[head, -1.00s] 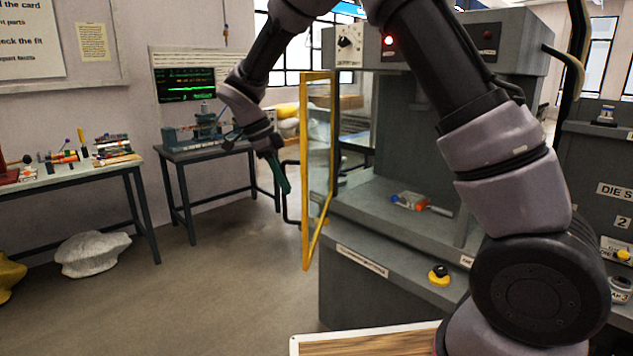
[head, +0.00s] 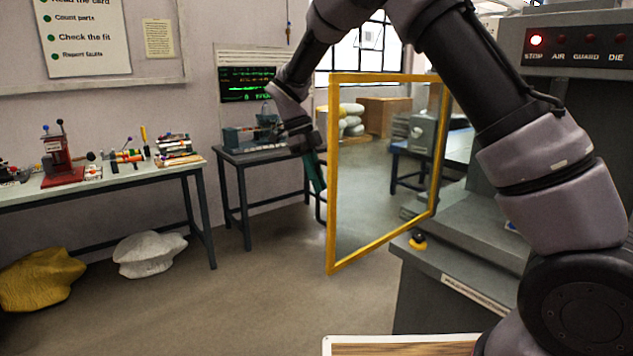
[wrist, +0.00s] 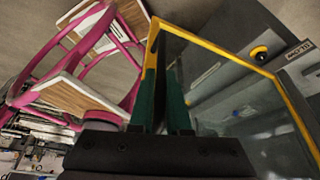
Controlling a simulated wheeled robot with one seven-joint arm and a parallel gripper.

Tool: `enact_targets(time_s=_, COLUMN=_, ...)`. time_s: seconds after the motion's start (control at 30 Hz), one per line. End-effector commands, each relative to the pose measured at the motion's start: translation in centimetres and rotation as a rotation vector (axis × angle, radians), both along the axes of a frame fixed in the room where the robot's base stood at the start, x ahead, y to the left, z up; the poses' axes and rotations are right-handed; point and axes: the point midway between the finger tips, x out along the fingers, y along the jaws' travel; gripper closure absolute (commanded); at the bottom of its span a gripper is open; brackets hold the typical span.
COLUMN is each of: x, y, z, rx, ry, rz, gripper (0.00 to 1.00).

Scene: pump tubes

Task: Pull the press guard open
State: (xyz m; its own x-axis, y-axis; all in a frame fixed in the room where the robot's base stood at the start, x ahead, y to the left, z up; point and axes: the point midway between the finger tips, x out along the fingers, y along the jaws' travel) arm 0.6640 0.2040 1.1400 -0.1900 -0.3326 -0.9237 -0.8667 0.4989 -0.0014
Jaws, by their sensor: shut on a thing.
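The press guard (head: 333,225), a clear panel in a yellow frame, stands swung out from the grey press (head: 520,120), with its far upright beside the press. A dark handle (head: 319,207) is on its outer upright. My gripper (head: 316,180) has green fingers and is at this outer upright, shut on the guard's handle. In the wrist view the gripper (wrist: 163,75) is close beside the guard's yellow frame (wrist: 288,105); the fingers hide the held part of the handle.
A bench with a red hand press (head: 62,165) stands at left, with yellow (head: 40,280) and white sacks (head: 150,252) below. A small table (head: 255,155) stands behind my gripper. A wood-topped surface (head: 405,346) is at the front. Open floor lies left of the guard.

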Motion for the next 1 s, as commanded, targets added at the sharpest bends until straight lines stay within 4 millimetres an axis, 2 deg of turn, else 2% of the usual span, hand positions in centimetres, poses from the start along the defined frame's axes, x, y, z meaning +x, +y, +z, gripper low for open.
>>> enact_targets(time_s=0.47, x=0.0, y=0.0, z=-0.1, rx=0.001, ry=0.002, rz=0.002, gripper=1.0)
enact_targets(time_s=0.5, x=0.0, y=0.0, z=-0.1, rx=0.001, ry=0.002, rz=0.002, gripper=0.7)
enact_targets(time_s=0.53, x=0.0, y=0.0, z=-0.1, rx=0.001, ry=0.002, rz=0.002, gripper=0.58)
enact_targets(time_s=0.57, x=0.0, y=0.0, z=-0.1, rx=0.001, ry=0.002, rz=0.002, gripper=0.55)
enact_targets(time_s=0.87, x=0.1, y=0.0, z=0.1, rx=0.001, ry=0.0, rz=0.002, gripper=0.55)
enact_targets(time_s=1.0, x=0.3, y=0.4, z=1.1, rx=0.001, ry=-0.002, rz=0.002, gripper=0.55)
